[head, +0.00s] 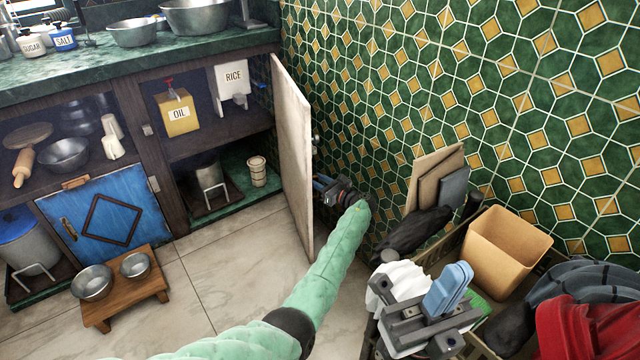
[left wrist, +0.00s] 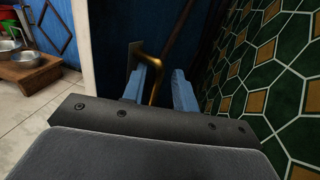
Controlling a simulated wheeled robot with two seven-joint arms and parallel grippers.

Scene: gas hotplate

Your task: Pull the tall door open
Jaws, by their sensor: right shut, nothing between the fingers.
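The tall door (head: 293,150) stands swung out from the right cabinet bay, its pale inner side facing left. In the left wrist view its blue outer face (left wrist: 112,65) is close ahead, with a curved brass handle (left wrist: 155,75). My left gripper (head: 322,184) is on the outer side of the door, partly hidden by it. Its blue fingers stand apart in the left wrist view (left wrist: 160,88), with the handle between them and a gap showing. My right gripper (head: 452,285) is shut and empty at the lower right, above the crate.
The opened bay holds an oil box (head: 177,112), a rice bag (head: 231,80) and a jar (head: 257,171). A low wooden stand (head: 105,310) with two bowls is on the floor. A crate (head: 400,275) stands by the tiled wall (head: 470,90).

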